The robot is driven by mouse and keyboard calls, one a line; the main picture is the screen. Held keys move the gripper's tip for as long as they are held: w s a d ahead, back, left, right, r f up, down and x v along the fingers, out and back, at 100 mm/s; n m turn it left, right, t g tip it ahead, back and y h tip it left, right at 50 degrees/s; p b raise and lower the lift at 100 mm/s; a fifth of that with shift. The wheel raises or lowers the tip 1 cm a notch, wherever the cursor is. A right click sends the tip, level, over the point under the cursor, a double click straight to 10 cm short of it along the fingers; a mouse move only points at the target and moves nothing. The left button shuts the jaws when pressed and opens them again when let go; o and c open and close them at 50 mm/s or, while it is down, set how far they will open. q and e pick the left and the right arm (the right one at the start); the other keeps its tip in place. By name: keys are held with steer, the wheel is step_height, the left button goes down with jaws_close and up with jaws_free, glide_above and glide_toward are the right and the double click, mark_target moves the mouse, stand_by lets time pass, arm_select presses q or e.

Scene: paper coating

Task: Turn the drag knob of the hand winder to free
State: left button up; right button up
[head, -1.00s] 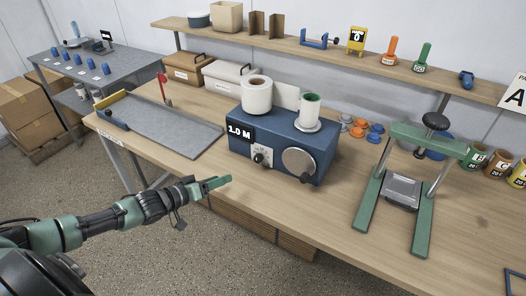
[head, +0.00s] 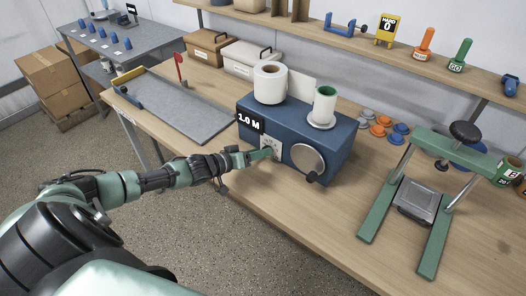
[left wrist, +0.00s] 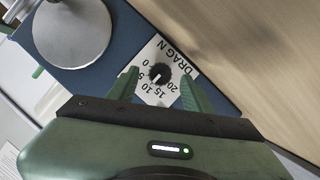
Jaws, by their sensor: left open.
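The hand winder (head: 330,128) is a blue box on the wooden bench, with a white roll (head: 270,84) and a green-cored roll (head: 325,104) on top. Its black drag knob (left wrist: 160,73) sits on a white dial plate marked "DRAG N" with numbers from 0 to 20, in the left wrist view. My left gripper (head: 268,154) is open at the winder's front face. In the left wrist view its two green fingers (left wrist: 157,88) stand on either side of the knob, apart from it. In the head view the gripper hides the knob. My right gripper is not in view.
A round grey disc (head: 307,159) is on the winder's front, right of the dial; it also shows in the left wrist view (left wrist: 72,32). A green press frame (head: 417,195) stands to the right. A grey tray (head: 180,108) lies to the left.

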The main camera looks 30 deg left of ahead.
arm_select(q)
steer(key=shift+w+d+f, duration=0.15)
steer(key=shift+w, duration=0.4)
steer(key=shift+w+d+f, duration=0.15)
steer(key=shift+w, duration=0.15)
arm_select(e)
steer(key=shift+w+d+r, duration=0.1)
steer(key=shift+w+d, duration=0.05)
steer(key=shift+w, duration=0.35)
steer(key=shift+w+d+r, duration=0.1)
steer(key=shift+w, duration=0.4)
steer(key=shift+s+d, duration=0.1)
arm_select(q)
jaws_close()
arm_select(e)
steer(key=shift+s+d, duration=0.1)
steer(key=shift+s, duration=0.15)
